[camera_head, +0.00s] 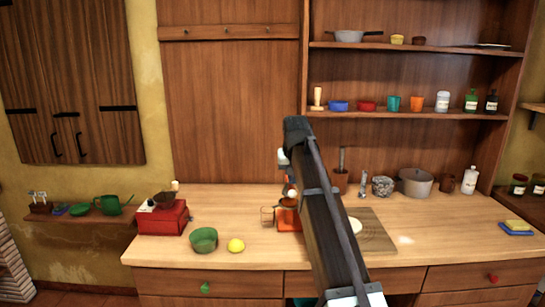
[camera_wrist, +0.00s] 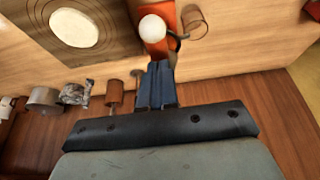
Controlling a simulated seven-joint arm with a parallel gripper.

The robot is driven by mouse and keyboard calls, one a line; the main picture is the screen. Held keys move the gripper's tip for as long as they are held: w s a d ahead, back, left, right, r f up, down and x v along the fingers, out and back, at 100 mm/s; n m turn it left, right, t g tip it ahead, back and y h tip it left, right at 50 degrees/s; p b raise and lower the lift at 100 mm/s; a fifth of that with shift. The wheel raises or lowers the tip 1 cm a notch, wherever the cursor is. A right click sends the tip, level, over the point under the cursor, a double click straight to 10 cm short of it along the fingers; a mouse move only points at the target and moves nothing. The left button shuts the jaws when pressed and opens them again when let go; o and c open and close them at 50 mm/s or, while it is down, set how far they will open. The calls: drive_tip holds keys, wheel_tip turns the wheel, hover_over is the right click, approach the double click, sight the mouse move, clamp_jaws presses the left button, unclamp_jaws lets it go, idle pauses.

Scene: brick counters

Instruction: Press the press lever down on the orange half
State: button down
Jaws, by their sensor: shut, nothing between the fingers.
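The orange press (camera_head: 287,222) stands on the counter, partly hidden behind my arm in the head view. In the wrist view, part of its orange body (camera_wrist: 158,48) shows beside a round white knob (camera_wrist: 152,28), which appears to be the lever's end. My gripper (camera_wrist: 160,66) is shut and empty, its blue fingertips close to the knob. I cannot tell whether they touch. In the head view the gripper is mostly hidden by my own arm. The orange half cannot be made out clearly in either view.
A clear glass (camera_head: 267,216) stands left of the press. A green bowl (camera_head: 204,240) and a lemon (camera_head: 236,245) sit farther left, near a red box-like appliance (camera_head: 163,219). A grey pot (camera_head: 415,183) stands behind.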

sight(292, 187)
drive_tip(key=shift+f, duration=2)
idle(0.5)
drive_tip(key=shift+r, duration=3.6)
